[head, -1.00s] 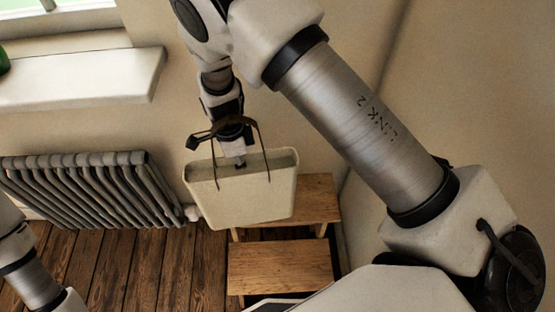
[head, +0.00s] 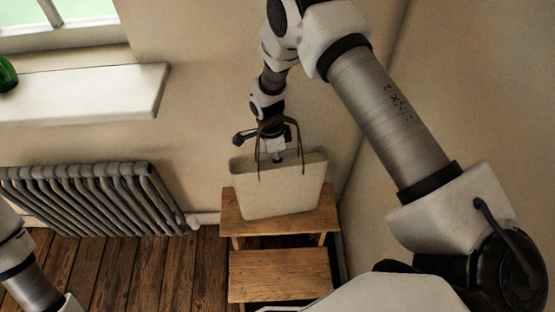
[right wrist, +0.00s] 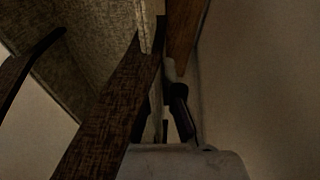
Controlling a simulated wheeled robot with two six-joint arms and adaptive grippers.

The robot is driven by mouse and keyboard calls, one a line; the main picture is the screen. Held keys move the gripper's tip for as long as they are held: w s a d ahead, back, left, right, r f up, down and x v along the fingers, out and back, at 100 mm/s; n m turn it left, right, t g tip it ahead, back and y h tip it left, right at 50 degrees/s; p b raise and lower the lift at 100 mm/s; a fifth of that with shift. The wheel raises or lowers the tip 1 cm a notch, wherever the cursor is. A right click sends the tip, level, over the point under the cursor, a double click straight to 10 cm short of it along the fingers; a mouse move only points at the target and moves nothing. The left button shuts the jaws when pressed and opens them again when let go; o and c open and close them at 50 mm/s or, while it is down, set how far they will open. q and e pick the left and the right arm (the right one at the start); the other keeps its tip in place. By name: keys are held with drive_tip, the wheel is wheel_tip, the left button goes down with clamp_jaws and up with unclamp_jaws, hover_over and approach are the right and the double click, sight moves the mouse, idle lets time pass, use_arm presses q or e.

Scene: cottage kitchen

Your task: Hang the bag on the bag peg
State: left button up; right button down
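A cream bag (head: 280,192) with two dark brown handles hangs upright, slightly tilted, from my right gripper (head: 278,152) in the head view. The handles loop up around the gripper and wrist. The gripper points down into the bag's mouth; whether its fingers are closed on a handle cannot be made out. In the right wrist view, a brown handle (right wrist: 105,118) crosses close to the camera and the bag's cloth (right wrist: 95,50) fills the upper left. My left gripper is out of view; only part of that arm shows. No bag peg is in view.
A wooden step stool (head: 280,275) stands below and behind the bag; whether they touch is unclear. A grey radiator (head: 90,200) is at the left wall, under a white sill (head: 85,95) with a green object (head: 7,75). The right wall is bare.

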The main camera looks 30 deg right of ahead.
drive_tip(key=shift+f, duration=0.1)
drive_tip(key=shift+f, duration=0.15)
drive_tip(key=c, duration=1.3)
unclamp_jaws()
drive_tip(key=r, duration=0.2)
drive_tip(key=r+b, duration=0.1)
drive_tip(key=r, duration=0.2)
drive_tip(key=w+r, duration=0.1)
drive_tip(key=r, duration=0.2)
drive_tip(key=shift+a, duration=0.25)
